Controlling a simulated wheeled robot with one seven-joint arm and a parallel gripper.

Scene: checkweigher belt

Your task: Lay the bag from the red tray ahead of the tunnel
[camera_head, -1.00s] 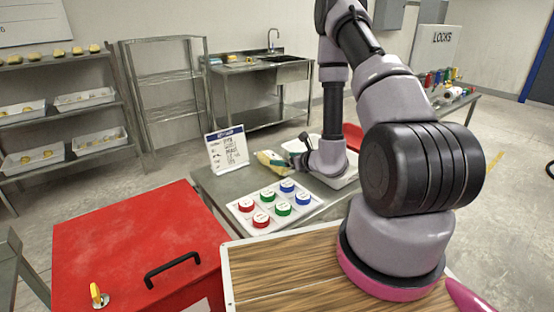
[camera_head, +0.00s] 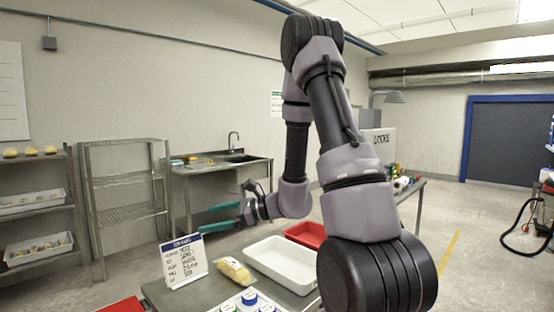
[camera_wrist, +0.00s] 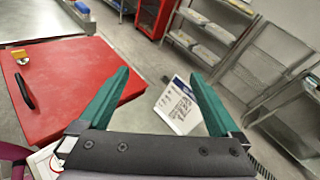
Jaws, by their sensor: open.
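A clear bag with yellow contents (camera_head: 236,270) lies on the steel table between the sign card and a white tray. The red tray (camera_head: 306,233) is behind the white tray, partly hidden by my arm; I see no bag in its visible part. My gripper (camera_head: 208,219) is in the air above the table, behind and left of the bag, its teal fingers pointing left. In the wrist view my gripper (camera_wrist: 160,74) is open with nothing held between its fingers. I cannot make out a tunnel in either current view.
The white tray (camera_head: 268,269) looks empty. A printed sign card (camera_head: 184,262) stands at the table's left end. Coloured round lids (camera_head: 249,298) are at the front. A red cabinet top with a black handle (camera_wrist: 25,91) is in the wrist view. Shelves and a sink stand behind.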

